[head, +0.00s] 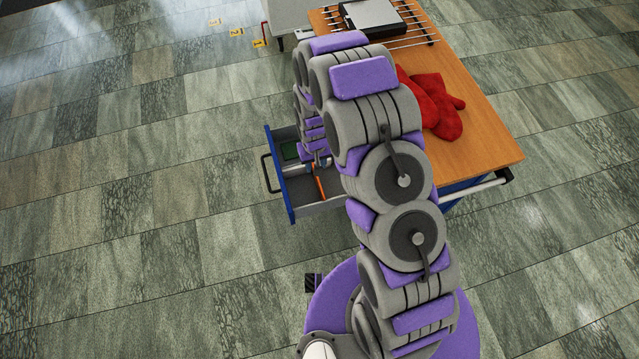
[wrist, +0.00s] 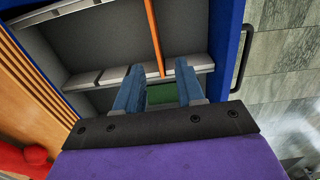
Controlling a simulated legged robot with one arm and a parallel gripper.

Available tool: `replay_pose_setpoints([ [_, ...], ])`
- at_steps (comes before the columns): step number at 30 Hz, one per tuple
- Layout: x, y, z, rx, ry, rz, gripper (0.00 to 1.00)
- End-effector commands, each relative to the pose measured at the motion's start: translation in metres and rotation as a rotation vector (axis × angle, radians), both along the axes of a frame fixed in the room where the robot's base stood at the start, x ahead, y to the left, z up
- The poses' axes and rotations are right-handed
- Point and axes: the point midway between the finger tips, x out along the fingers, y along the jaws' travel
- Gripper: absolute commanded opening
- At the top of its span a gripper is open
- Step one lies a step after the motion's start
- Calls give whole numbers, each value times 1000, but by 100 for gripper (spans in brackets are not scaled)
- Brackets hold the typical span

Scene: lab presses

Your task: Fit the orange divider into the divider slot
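The orange divider (wrist: 154,38) is a thin strip in the open drawer. In the wrist view it runs down from the top edge, with its near end at a light grey slotted bar (wrist: 92,78). I cannot tell whether it sits in a slot there. The divider also shows in the head view (head: 320,188), partly hidden by my arm. My gripper (wrist: 160,69) is open, with one blue finger on each side of the divider's near end and gaps between. It appears empty.
The drawer has a blue front (head: 280,178) with a dark handle (head: 268,173). A green item (wrist: 161,93) lies beyond the grey bar, partly hidden by my fingers. Red mitts (head: 437,105) and a rack (head: 372,20) are on the wooden top (head: 478,138). The floor left of the drawer is clear.

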Motion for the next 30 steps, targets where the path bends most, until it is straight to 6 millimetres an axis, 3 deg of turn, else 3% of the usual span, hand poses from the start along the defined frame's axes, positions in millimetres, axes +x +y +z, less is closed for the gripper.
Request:
replay_pose_setpoints([
  [18, -1, -1, -103, -1, 3, 0, 38],
  [26, 0, -2, -119, 2, -1, -2, 38],
  [30, 0, -5, -137, 2, 2, -2, 38],
])
